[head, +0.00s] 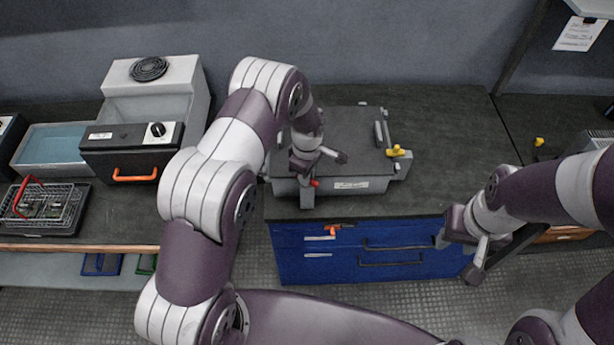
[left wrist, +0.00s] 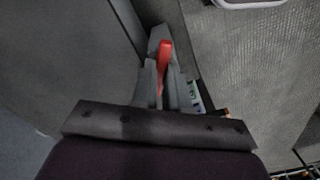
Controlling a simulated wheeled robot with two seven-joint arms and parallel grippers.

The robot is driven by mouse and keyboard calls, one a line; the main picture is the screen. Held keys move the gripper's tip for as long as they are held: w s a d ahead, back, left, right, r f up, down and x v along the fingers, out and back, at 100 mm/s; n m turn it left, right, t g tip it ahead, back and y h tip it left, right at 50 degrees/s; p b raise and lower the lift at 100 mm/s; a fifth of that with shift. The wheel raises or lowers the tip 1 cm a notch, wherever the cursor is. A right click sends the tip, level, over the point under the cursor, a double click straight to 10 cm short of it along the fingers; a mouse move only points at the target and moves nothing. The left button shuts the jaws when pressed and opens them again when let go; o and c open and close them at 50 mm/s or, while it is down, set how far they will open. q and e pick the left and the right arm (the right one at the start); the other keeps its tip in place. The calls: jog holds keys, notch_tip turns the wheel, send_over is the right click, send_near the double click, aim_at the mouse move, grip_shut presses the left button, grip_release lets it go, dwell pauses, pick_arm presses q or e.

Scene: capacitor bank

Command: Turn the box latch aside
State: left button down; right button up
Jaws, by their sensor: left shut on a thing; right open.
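The grey box (head: 350,150) with a dark flat lid stands on the dark bench. My left gripper (head: 318,176) is at that corner, shut on the red latch, and hides part of the box's front. My right gripper (head: 457,256) is open and empty, in front of the blue drawers, away from the box.
A yellow knob (head: 398,151) is at the box's right edge. A black-fronted unit (head: 130,150) and a wire basket (head: 45,208) stand at left.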

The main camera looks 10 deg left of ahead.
pick_arm(q)
jog(key=n+b, duration=0.1)
jog(key=n, duration=0.4)
jog(key=shift+w+r+n+b, duration=0.1)
jog(key=shift+n+b, duration=0.2)
dwell(0.4)
jog(key=c, duration=1.1)
grip_release()
jog(key=shift+c, duration=0.2)
jog(key=shift+r, duration=0.1)
notch_tip(320, 180, up, 12)
jog(key=b, duration=0.2)
jog(key=shift+r+b, duration=0.25)
jog(key=shift+b, duration=0.05)
